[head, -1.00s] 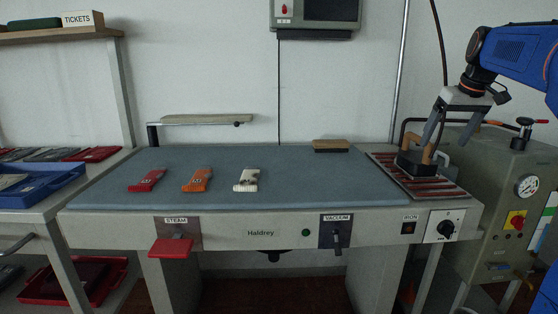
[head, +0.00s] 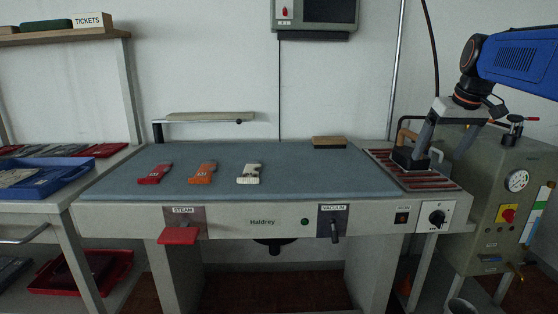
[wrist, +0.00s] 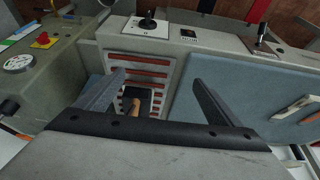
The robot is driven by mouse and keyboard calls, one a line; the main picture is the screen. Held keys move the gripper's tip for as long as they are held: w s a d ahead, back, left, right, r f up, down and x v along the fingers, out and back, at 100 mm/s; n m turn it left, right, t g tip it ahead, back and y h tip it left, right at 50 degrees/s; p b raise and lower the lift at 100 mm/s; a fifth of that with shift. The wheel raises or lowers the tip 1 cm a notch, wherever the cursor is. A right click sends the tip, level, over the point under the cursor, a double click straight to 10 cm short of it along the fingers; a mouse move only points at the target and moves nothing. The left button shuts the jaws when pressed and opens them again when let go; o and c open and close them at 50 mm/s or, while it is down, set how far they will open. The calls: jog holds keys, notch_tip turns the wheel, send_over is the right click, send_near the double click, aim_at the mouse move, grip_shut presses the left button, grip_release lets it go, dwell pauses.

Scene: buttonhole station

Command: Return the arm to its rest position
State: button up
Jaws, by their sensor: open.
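My gripper (head: 438,154) is at the right end of the table, its two grey fingers apart and pointing down around the area of the iron. The dark iron (head: 406,158) with a brown handle stands on the red-slatted iron rest (head: 425,181). In the wrist view the open fingers (wrist: 158,75) are spread, with nothing clamped between them. The iron's handle (wrist: 135,106) shows between them, partly cut off by the gripper's palm. The fingers look close to the iron; the exact gap is unclear.
A grey boiler cabinet (head: 485,190) with a gauge stands right of the table, close to my gripper. A red, an orange and a cream piece (head: 249,174) lie on the blue-grey table top (head: 300,180). A brush (head: 329,142) lies at the back edge.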

jog(key=s+a+f, duration=0.4)
jog(key=s+f, duration=0.4)
jog(key=s, duration=0.2)
jog(key=s+a+f, duration=0.5)
jog(key=s+f, duration=0.4)
jog(key=s, duration=0.1)
jog(key=s+a+f, duration=0.5)
jog(key=s+f, duration=0.3)
jog(key=s, duration=0.2)
jog(key=shift+s+f, duration=0.15)
jog(key=shift+f, duration=0.2)
